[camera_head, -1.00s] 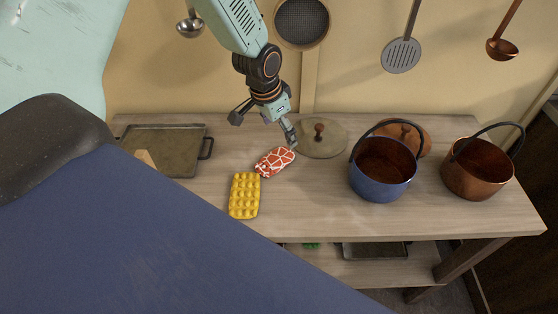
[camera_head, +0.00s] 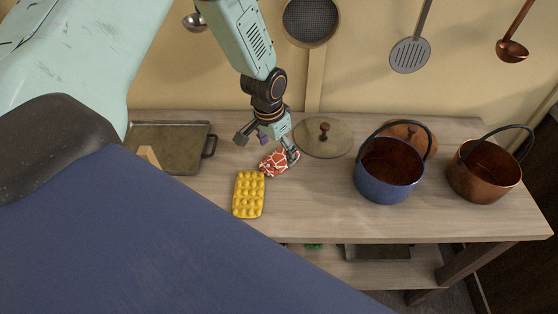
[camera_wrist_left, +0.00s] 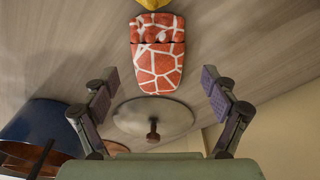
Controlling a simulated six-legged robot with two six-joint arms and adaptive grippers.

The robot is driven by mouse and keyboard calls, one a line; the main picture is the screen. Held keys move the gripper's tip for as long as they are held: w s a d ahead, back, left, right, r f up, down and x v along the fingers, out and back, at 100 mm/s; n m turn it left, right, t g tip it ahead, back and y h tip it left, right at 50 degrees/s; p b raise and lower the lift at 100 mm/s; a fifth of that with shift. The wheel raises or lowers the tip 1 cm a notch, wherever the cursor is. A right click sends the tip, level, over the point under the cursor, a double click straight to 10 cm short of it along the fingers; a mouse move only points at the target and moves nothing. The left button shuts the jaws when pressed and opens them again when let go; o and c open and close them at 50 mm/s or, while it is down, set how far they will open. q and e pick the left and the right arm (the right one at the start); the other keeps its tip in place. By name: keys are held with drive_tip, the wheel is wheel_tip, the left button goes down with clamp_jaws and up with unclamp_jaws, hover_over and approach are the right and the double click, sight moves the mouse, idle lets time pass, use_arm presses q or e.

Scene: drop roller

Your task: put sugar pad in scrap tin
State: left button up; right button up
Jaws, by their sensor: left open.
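A red pad with white lines (camera_head: 272,163) lies on the table, and it also shows in the wrist view (camera_wrist_left: 157,62) between and beyond the fingertips. A yellow bumpy block (camera_head: 249,195) lies just in front of it, its edge at the top of the wrist view (camera_wrist_left: 153,4). No label shows which thing is the sugar pad or the scrap tin. My left gripper (camera_head: 268,147) is open and empty, its fingers spread above and beside the red pad, partly covering it in the head view. The wrist view shows both fingers (camera_wrist_left: 160,83) apart. My right gripper is out of view.
A blue pot (camera_head: 386,187) and a copper pot (camera_head: 482,182) with raised handles stand at the right. A round lid (camera_head: 336,145) lies behind the red pad. A dark tray (camera_head: 185,157) is at the left. Utensils hang on the wall. Free table lies before the lid.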

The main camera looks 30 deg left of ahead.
sight(279, 159)
use_arm(q)
drive_tip(key=shift+w+d+f, duration=0.1)
drive_tip(key=shift+d+f, duration=0.05)
drive_tip(key=shift+f, duration=0.35)
drive_tip(key=shift+w+d+f, duration=0.1)
drive_tip(key=shift+d+f, duration=0.05)
drive_tip(key=shift+f, duration=0.35)
drive_tip(key=shift+a, duration=0.1)
drive_tip(key=shift+a, duration=0.1)
drive_tip(key=shift+c, duration=0.6)
drive_tip(key=c, duration=0.5)
drive_tip(key=shift+s, duration=0.1)
drive_tip(key=c, duration=0.6)
drive_tip(key=shift+c, duration=1.1)
wheel_tip(279, 159, up, 10)
drive_tip(key=shift+f+p, duration=0.15)
drive_tip(key=shift+p, duration=0.3)
